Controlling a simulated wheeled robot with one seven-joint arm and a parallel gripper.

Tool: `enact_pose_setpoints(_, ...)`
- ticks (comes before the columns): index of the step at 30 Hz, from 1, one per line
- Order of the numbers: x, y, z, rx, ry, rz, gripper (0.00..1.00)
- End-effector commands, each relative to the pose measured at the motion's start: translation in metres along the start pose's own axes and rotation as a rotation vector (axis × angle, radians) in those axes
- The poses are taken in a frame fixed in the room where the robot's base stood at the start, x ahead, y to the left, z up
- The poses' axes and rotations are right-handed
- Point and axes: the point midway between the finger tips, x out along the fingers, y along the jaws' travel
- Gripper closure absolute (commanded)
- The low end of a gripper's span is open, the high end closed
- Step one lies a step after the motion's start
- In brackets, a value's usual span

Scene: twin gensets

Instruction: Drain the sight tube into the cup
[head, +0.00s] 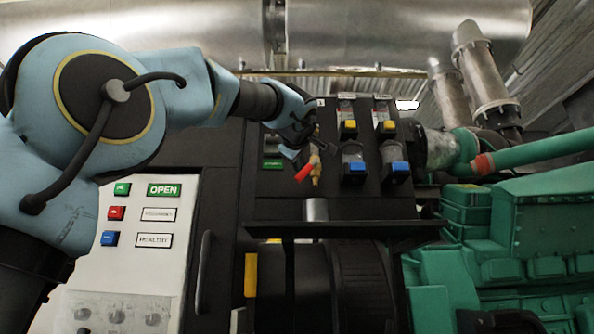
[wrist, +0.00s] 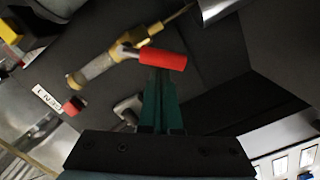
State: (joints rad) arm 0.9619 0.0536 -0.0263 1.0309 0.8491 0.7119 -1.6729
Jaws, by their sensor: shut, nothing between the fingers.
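The sight tube (wrist: 97,66) is a clear cylinder between brass fittings, slanting across the upper left of the wrist view. Its drain valve has a red lever (wrist: 163,59); in the head view the red lever (head: 303,173) slants down and left from the brass valve (head: 315,168). My gripper (wrist: 160,72) is shut and empty, its green fingertips right at the lever; I cannot tell whether they touch it. In the head view my gripper (head: 298,158) is partly hidden against the dark panel. A silver cup (head: 317,209) stands below the valve; its edge shows in the wrist view (wrist: 215,8).
The cup stands on a black shelf (head: 400,232). Two more units with yellow and blue parts (head: 355,163) sit right of the valve. A white control panel (head: 150,230) is at left and a green engine (head: 510,240) at right.

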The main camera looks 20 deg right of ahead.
Motion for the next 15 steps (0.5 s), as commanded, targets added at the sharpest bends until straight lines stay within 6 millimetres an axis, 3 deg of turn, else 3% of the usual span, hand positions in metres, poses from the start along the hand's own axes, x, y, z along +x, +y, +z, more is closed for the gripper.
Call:
enact_pose_setpoints(3, 0.001, -0.009, 0.010, -0.085, 0.000, 0.005, 1.00)
enact_pose_setpoints(15, 0.002, -0.009, 0.025, -0.394, -0.002, 0.020, 1.00)
